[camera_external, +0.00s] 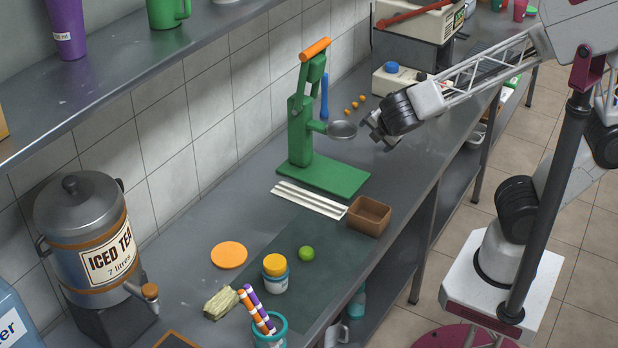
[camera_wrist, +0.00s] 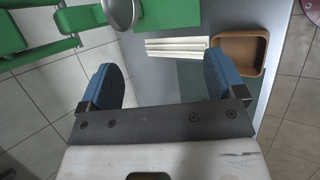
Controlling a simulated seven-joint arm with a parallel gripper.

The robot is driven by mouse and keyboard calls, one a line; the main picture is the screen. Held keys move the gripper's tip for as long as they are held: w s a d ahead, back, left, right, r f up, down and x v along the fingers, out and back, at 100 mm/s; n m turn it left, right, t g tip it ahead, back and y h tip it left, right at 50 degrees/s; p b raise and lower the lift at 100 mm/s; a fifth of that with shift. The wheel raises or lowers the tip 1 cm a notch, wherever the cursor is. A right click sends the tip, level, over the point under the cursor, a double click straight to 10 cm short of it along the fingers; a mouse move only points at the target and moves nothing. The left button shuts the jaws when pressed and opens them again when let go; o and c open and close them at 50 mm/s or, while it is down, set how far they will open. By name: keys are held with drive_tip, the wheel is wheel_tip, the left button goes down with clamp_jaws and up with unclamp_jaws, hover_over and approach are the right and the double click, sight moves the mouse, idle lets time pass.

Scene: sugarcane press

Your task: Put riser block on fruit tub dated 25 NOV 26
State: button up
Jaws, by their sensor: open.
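My gripper (camera_external: 380,137) is open and empty above the counter, right of the green press (camera_external: 302,130). In the wrist view its two blue fingers stand wide apart, with nothing between them (camera_wrist: 162,82). I cannot pick out a riser block for sure; a brown open box (camera_external: 369,216) sits near the counter's front edge and also shows in the wrist view (camera_wrist: 240,55). A small jar with a yellow lid (camera_external: 275,275) stands on the dark mat. No date 25 NOV 26 is readable on any container, so I cannot tell which is the fruit tub.
White strips (camera_external: 308,200) lie beside the box. A lime (camera_external: 307,254), an orange disc (camera_external: 229,255), a husk bundle (camera_external: 220,303) and a cup of striped straws (camera_external: 268,332) are nearby. The ICED TEA dispenser (camera_external: 85,235) stands left. The mat's right part is clear.

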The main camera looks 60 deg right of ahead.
drive_tip(key=s+d+r+m+g+y, duration=0.4)
drive_tip(key=s+d+m, duration=0.7)
drive_tip(key=m, duration=0.5)
drive_tip(key=s+r+y, duration=0.1)
drive_tip(key=s, duration=0.1)
drive_tip(key=shift+s+d+m, duration=0.3)
drive_tip(key=shift+s+d, duration=0.05)
drive_tip(key=shift+d, duration=0.05)
